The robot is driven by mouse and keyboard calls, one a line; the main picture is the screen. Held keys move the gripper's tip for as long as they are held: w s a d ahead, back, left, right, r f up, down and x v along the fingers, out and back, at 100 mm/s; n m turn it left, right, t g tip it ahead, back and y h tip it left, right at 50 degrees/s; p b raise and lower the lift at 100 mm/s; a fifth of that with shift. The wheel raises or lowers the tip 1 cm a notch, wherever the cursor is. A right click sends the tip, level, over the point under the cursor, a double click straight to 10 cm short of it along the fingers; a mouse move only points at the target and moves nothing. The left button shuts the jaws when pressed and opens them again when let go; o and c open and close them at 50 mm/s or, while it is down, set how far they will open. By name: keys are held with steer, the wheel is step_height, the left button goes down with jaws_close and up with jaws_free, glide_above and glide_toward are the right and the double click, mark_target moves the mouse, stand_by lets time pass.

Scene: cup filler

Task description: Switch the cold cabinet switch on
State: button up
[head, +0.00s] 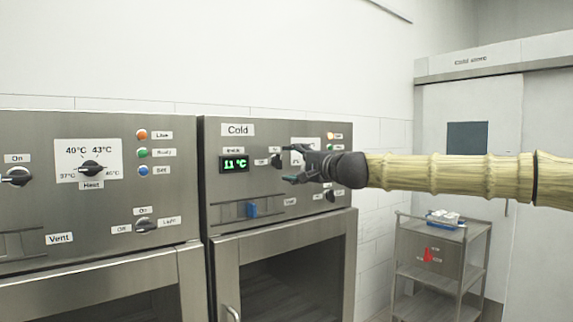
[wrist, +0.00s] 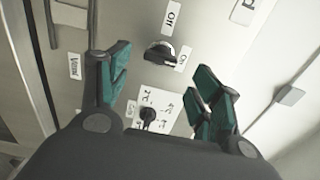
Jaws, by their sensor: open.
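The cold cabinet (head: 268,216) has a steel front with a "Cold" label and a green 11 °C display (head: 234,163). Its dark rotary switch (head: 276,160), with small On and Off labels, is right of the display. The switch also shows in the wrist view (wrist: 160,53), near the level of my fingertips and between their lines. I cannot tell which label its handle points to. My gripper (head: 290,163) is open and empty, its teal-padded fingers (wrist: 163,62) spread either side of the switch, with no clear contact.
A white-plated temperature dial (wrist: 148,115) is close to the switch. A blue vent slider (head: 252,209) is below. The warm cabinet panel (head: 100,190) is at left. A steel trolley (head: 440,262) stands at right, with free floor between it and the cabinet unclear.

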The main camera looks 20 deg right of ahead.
steer(key=v, duration=0.7)
steer(key=shift+w, duration=0.1)
stand_by(0.5)
